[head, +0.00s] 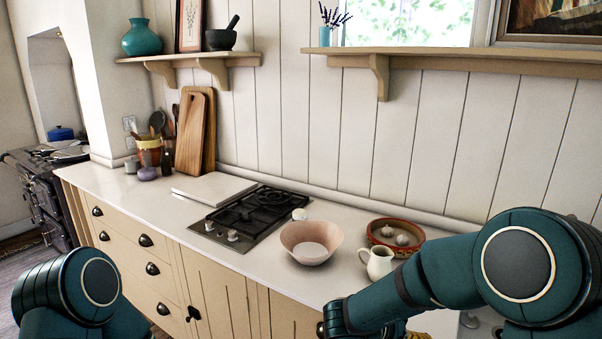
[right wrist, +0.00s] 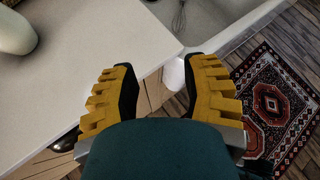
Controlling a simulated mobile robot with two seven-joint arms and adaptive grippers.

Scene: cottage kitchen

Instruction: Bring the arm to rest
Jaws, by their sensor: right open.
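My right arm reaches in from the right in the head view, over the front of the counter. My right gripper (right wrist: 163,72) shows in the right wrist view with its two yellow, ridged fingers spread apart. Nothing is held between them. It is over the counter's front edge, beside the sink, with floor below. In the head view only a bit of yellow shows at the bottom edge, mostly hidden by the forearm. Part of my left arm shows at the lower left of the head view; its gripper is out of frame.
A pinkish bowl (head: 312,243), white jug (head: 377,263) and terracotta dish (head: 416,234) stand on the white counter (head: 345,285), near the right forearm. A black hob (head: 247,214) is farther left. A sink (right wrist: 214,22) with a whisk adjoins the counter; a patterned rug (right wrist: 282,105) lies below.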

